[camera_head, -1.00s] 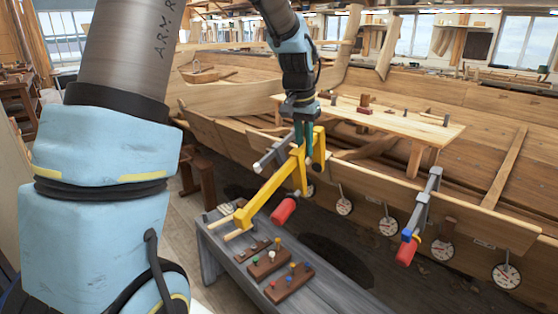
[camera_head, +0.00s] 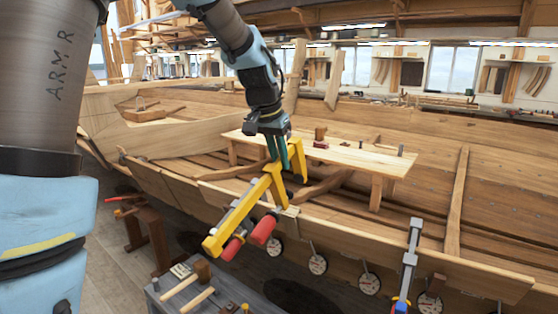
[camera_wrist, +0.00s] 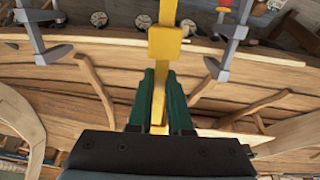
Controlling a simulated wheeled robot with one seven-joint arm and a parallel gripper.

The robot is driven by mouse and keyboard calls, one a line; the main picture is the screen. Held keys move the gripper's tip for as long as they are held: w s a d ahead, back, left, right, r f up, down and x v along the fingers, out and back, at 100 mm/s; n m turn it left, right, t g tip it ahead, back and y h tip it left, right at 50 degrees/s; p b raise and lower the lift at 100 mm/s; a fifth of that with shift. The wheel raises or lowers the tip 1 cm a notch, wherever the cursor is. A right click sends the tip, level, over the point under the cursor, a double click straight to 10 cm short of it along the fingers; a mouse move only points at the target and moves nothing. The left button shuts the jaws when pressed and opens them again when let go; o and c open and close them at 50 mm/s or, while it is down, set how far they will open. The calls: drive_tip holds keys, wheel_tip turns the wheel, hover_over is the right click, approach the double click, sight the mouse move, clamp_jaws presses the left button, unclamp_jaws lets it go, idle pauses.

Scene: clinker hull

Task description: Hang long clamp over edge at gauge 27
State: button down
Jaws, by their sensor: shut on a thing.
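My gripper (camera_head: 280,158) is shut on the long yellow clamp (camera_head: 262,196) near its upper end. The clamp slants down to the left, in front of the hull's upper edge (camera_head: 340,234); I cannot tell whether it touches the edge. In the wrist view my gripper's green fingers (camera_wrist: 162,100) grip the yellow bar (camera_wrist: 164,45), which extends over the planking. Two red handles (camera_head: 265,228) show beside the clamp; which belongs to it is unclear. Round dial gauges (camera_head: 318,264) hang along the outer planking; their numbers are unreadable.
A grey clamp (camera_head: 412,255) hangs on the edge at right. The wrist view shows grey clamps on both sides, left (camera_wrist: 38,40) and right (camera_wrist: 232,40). A plank table (camera_head: 320,155) stands inside the hull. A grey bench (camera_head: 170,290) with tools is below left.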

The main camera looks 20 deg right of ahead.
sight(291, 216)
drive_tip(key=shift+w+f+b, duration=0.1)
drive_tip(key=shift+f+b, duration=1.65)
drive_tip(key=shift+f, duration=0.6)
drive_tip(key=shift+b+x, duration=0.75)
drive_tip(key=shift+x, duration=0.55)
drive_tip(key=shift+f+b, duration=0.6)
drive_tip(key=shift+f, duration=0.3)
drive_tip(key=shift+d+b+x, duration=0.25)
drive_tip(key=shift+b+x, duration=0.15)
drive_tip(key=shift+x, duration=0.75)
drive_tip(key=shift+b+x, duration=1.65)
drive_tip(key=shift+x, duration=1.25)
drive_tip(key=shift+w+d, duration=0.1)
drive_tip(key=shift+w, duration=0.05)
drive_tip(key=shift+f, duration=0.1)
